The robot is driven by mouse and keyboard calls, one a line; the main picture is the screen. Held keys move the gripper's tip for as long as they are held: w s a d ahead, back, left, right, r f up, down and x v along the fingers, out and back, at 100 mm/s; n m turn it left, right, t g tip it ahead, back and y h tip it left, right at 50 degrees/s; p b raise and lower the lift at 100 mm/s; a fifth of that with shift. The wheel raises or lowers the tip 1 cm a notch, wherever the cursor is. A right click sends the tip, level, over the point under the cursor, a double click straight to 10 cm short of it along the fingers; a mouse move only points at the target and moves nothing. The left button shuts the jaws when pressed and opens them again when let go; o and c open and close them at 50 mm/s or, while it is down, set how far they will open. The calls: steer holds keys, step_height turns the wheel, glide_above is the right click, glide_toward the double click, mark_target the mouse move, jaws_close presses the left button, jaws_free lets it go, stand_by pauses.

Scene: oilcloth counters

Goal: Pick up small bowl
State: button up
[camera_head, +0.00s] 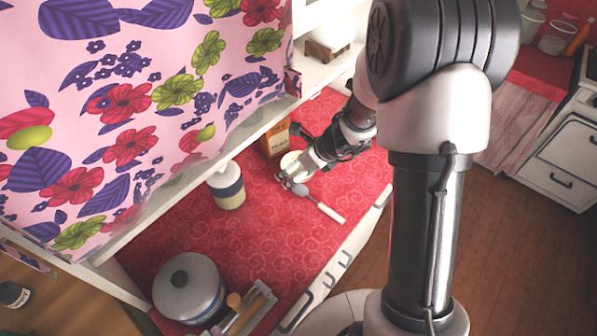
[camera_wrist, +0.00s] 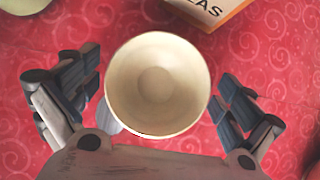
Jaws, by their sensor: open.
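The small bowl (camera_wrist: 157,85) is cream-coloured and round, seen from above in the wrist view with its inside empty. In the head view the bowl (camera_head: 291,160) is partly hidden by my gripper on the red counter. My gripper (camera_wrist: 165,95) is open, with one finger to the left of the bowl and one to the right. The head view also shows my gripper (camera_head: 289,180) low over the counter beside the bowl.
An orange-brown box (camera_head: 274,140) stands close behind the bowl. A striped canister (camera_head: 227,187) is to the left. A spatula with a white handle (camera_head: 329,211) lies in front. A lidded pot (camera_head: 188,288) stands nearer. The red counter (camera_head: 275,235) is clear between them.

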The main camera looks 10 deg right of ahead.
steer(key=shift+r, duration=0.1)
steer(key=shift+c, duration=0.4)
steer(key=c, duration=1.1)
